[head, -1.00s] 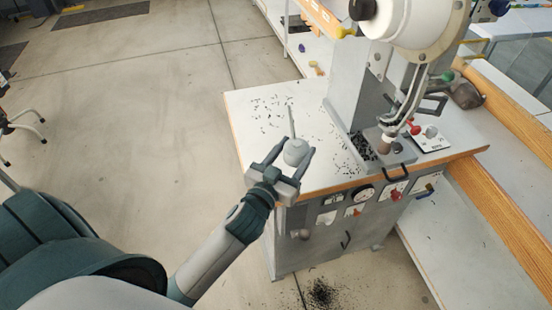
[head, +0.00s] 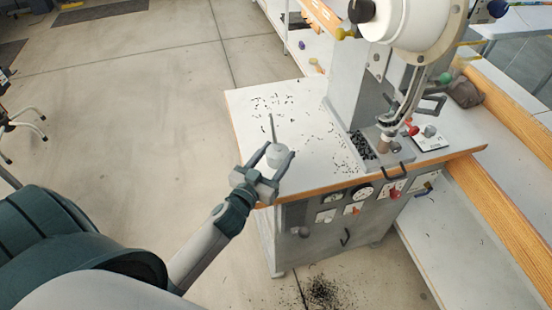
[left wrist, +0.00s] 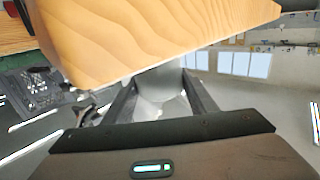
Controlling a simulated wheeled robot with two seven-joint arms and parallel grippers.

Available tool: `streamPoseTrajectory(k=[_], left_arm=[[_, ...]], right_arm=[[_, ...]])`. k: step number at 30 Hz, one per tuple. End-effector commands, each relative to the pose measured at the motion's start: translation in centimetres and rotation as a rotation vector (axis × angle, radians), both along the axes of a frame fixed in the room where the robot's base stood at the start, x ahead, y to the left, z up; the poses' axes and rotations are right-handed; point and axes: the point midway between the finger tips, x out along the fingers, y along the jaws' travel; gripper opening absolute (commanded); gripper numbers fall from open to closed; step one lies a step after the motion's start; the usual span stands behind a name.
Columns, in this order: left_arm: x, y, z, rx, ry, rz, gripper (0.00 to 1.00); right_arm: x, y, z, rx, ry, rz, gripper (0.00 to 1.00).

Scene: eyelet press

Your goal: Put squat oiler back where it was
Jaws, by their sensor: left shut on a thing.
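The squat oiler (head: 278,156) is a small pale grey can with a thin spout pointing up. My left gripper (head: 276,163) is shut on its body, one finger on each side, and holds it near the front left corner of the press table (head: 310,112). The oiler looks roughly upright; I cannot tell its height over the table. In the left wrist view the pale oiler body (left wrist: 162,92) shows between the two dark fingers (left wrist: 160,100), partly hidden by the wooden edge (left wrist: 150,35). My right gripper is not in view.
The eyelet press (head: 385,70) stands on the right of the table, with a tray of dark bits (head: 362,143) at its base. Small dark bits are scattered on the tabletop. The front panel has gauges (head: 362,193) and knobs. The floor to the left is open.

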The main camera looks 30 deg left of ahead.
Motion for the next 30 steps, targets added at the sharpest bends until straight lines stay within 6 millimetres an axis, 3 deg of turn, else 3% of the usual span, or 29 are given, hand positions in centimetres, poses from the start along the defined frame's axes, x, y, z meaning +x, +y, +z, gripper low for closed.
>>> streamPoseTrajectory(k=[5, 18, 19, 21, 30], left_arm=[[0.0, 0.0, -1.9, -0.001, 0.001, 0.001, 0.26], [0.0, 0.0, -2.4, -0.001, -0.001, 0.000, 0.26], [0.0, 0.0, -2.4, -0.001, 0.000, 0.000, 0.54], [0.0, 0.0, -2.4, 0.000, 0.000, 0.000, 0.71], [0.0, 0.0, -2.3, 0.000, 0.000, 0.000, 0.71]], right_arm=[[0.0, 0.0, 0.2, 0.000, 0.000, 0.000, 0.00], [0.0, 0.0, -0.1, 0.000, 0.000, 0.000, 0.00], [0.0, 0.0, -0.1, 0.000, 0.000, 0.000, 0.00], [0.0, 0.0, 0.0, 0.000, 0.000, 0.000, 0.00], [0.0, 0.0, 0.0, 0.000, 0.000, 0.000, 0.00]])
